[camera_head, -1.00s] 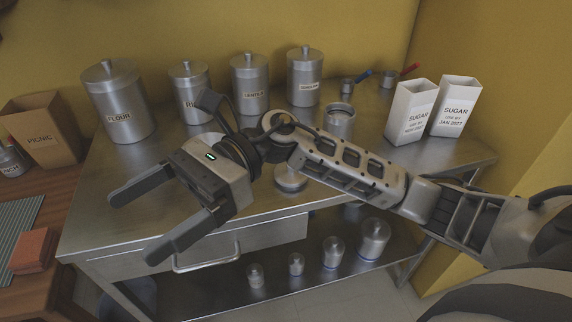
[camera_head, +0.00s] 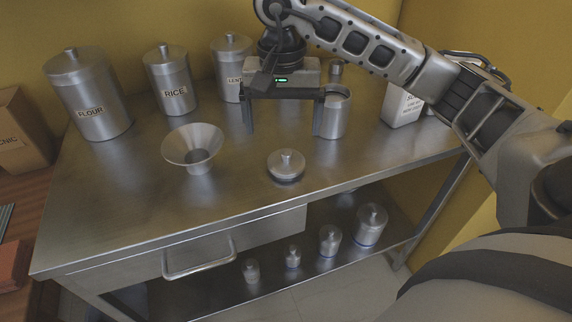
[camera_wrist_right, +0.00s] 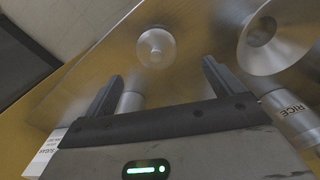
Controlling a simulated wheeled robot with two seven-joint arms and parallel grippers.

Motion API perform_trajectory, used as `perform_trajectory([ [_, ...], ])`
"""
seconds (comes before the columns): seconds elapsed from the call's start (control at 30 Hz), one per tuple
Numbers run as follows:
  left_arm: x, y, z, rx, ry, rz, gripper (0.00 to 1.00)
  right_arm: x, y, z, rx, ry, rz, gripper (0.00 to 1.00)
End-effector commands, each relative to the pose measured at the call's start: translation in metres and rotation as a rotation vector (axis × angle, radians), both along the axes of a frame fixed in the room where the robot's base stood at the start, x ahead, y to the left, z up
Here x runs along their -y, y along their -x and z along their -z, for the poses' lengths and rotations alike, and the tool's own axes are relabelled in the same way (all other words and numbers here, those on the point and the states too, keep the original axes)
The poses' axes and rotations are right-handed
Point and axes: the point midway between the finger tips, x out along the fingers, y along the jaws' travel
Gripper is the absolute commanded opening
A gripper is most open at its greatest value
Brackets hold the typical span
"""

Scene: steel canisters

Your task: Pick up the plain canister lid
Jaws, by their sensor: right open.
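The plain canister lid (camera_head: 286,167) is a round steel lid with a knob. It lies on the steel table near the front edge, and it also shows in the right wrist view (camera_wrist_right: 155,47). My right gripper (camera_head: 283,131) is open and empty, its fingers pointing down, behind the lid in the head view. In the right wrist view the lid appears beyond the fingertips (camera_wrist_right: 163,72), apart from them. An open, lidless steel canister (camera_head: 334,118) stands beside the right-hand finger in the head view. My left gripper is not in view.
A steel funnel (camera_head: 193,147) stands left of the lid. Lidded canisters labelled FLOUR (camera_head: 88,95), RICE (camera_head: 170,85) and another (camera_head: 230,68) stand behind. A sugar carton (camera_head: 402,105) is at right. Small canisters sit on the lower shelf (camera_head: 220,292). The table front is clear.

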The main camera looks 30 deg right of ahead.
Motion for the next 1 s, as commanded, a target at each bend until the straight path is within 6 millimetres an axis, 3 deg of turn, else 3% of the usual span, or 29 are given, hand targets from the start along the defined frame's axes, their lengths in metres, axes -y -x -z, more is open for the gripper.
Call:
perform_trajectory([
  [0.1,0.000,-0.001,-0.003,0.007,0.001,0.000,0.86,0.001,0.001,0.019,-0.002,0.000,0.002,0.93],
  [0.37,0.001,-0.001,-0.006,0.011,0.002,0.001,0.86,0.002,0.001,0.038,-0.002,0.000,0.001,0.93],
  [0.63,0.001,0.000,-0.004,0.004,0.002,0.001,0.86,0.006,0.004,0.076,-0.003,-0.003,0.000,0.93],
  [0.93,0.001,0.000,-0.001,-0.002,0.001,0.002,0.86,0.006,0.003,0.082,0.001,-0.003,0.000,0.93],
  [0.97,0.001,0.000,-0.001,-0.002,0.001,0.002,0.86,0.006,0.003,0.082,0.001,-0.003,0.000,0.90],
  [1.0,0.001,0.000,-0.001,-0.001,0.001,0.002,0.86,0.006,0.003,0.082,0.001,-0.003,0.000,0.79],
])
